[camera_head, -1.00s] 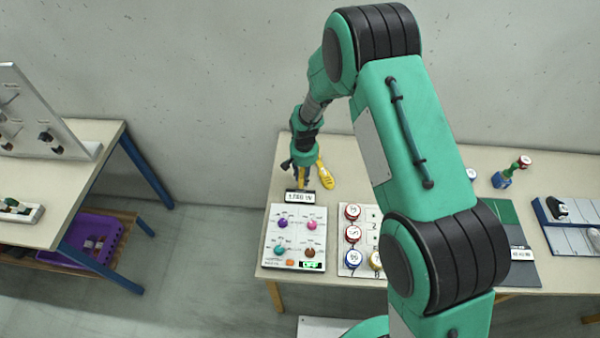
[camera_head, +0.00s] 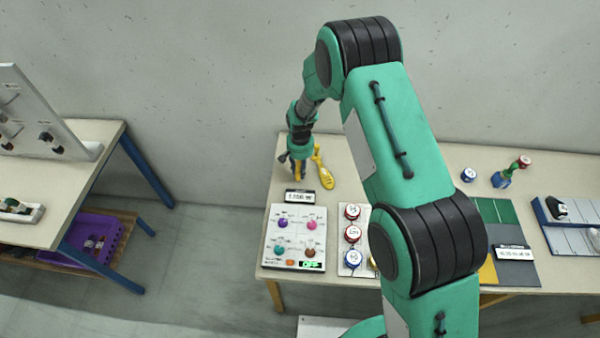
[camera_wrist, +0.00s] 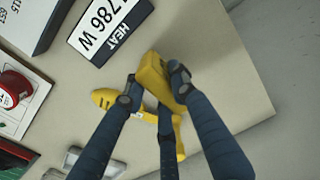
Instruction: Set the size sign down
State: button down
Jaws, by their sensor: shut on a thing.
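My gripper (camera_wrist: 158,92) is shut on a yellow block-like piece (camera_wrist: 153,72), the size sign, seen between the dark fingers in the wrist view. No lettering on it can be read. In the head view my gripper (camera_head: 298,172) is over the left end of the table, close beside the yellow shoe-shaped piece (camera_head: 326,178). That piece also shows in the wrist view (camera_wrist: 105,99), partly hidden behind the fingers. Whether the sign touches the tabletop cannot be told.
A black-and-white readout marked HEAT (camera_wrist: 103,30) lies near the gripper, behind a knob panel (camera_head: 297,237). Red and blue round pieces (camera_head: 352,233) stand right of the panel. The tabletop (camera_head: 345,150) behind the gripper is bare.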

aim_at(300, 165)
jog(key=shift+f, duration=1)
jog(key=shift+f, duration=0.2)
jog(key=c, duration=1.4)
grip_release()
jog(key=shift+c, duration=0.2)
jog(key=shift+r, duration=0.1)
notch_tip(300, 165, up, 12)
jog(key=shift+r, duration=0.1)
